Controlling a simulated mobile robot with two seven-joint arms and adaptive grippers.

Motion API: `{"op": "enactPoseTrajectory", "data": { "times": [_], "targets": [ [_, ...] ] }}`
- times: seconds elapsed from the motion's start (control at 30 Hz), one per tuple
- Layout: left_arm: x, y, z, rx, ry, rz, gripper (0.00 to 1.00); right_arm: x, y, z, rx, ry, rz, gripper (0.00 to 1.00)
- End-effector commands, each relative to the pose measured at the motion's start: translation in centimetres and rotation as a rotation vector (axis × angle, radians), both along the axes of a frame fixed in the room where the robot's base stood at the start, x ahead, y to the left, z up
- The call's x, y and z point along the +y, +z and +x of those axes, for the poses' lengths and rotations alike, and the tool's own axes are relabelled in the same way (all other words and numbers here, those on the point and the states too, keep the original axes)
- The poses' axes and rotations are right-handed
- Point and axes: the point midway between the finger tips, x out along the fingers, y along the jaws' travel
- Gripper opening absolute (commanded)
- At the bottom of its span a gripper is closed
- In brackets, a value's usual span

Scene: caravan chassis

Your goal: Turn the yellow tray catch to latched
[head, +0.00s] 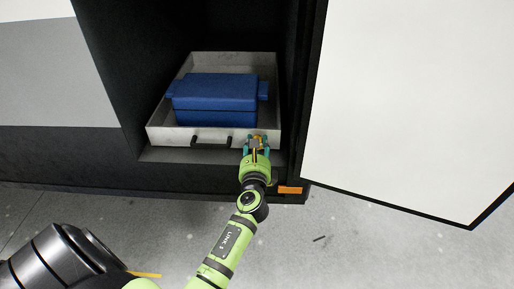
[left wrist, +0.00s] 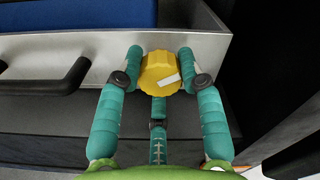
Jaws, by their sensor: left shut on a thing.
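The yellow tray catch (left wrist: 160,73) is a round knob with a pale mark on its face, on the front of the grey metal tray (head: 165,136). The mark slants slightly, its right end higher, in the left wrist view. My left gripper (left wrist: 161,68) has its teal fingers around the knob, one on each side and one below, shut on it. In the head view my left gripper (head: 257,143) hides most of the catch. The tray sits in the open locker and holds a blue box (head: 215,98). My right gripper is not in view.
A black handle (head: 211,141) sticks out of the tray front, left of the catch. A large white door (head: 405,100) stands open on the right. An orange marker (head: 290,190) is on the chassis edge. The floor in front looks mostly clear.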

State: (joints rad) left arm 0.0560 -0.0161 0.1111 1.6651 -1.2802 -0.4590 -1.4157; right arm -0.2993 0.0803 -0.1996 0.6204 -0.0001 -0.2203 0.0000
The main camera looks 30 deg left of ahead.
Motion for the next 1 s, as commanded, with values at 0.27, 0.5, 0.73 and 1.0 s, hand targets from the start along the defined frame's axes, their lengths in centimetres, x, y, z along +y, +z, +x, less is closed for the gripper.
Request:
{"op": "enactPoseTrajectory", "data": {
  "times": [0.27, 0.5, 0.73, 1.0],
  "targets": [
    [0.3, 0.4, 0.1, -0.152, 0.002, -0.221, 0.05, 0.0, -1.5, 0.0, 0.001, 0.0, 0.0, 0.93],
    [0.3, 0.4, 0.1, -0.273, 0.002, -0.416, 0.05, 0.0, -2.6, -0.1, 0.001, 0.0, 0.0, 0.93],
    [0.4, 0.4, 0.0, -0.384, 0.003, -0.596, 0.05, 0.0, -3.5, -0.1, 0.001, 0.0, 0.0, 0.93],
    [0.5, 0.4, 0.0, -0.491, 0.004, -0.772, 0.05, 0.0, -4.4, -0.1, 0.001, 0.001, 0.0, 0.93]
  ]
}}
